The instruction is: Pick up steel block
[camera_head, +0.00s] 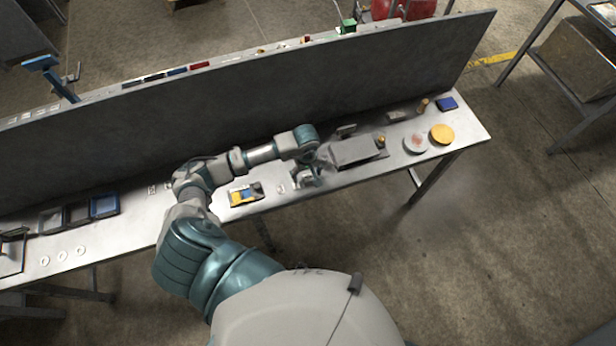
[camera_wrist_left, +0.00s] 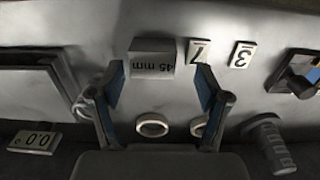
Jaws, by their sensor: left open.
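In the left wrist view a small grey steel block (camera_wrist_left: 152,62) marked "45 mm" lies on the metal bench. It sits just beyond the fingertips of my left gripper (camera_wrist_left: 160,84), roughly between their lines. The two blue-padded fingers are wide apart with nothing held between them. In the head view my left gripper (camera_head: 303,176) hangs low over the bench, left of a grey plate-like block (camera_head: 357,152). I cannot pick out the marked block in the head view. My right gripper is not in view.
Near the block lie number tiles "7" (camera_wrist_left: 199,52) and "3" (camera_wrist_left: 241,54), two pale rings (camera_wrist_left: 152,125) and a ribbed grey part (camera_wrist_left: 268,143). A tall dark panel (camera_head: 250,90) runs behind the bench (camera_head: 130,235). A yellow disc (camera_head: 441,134) lies at the right.

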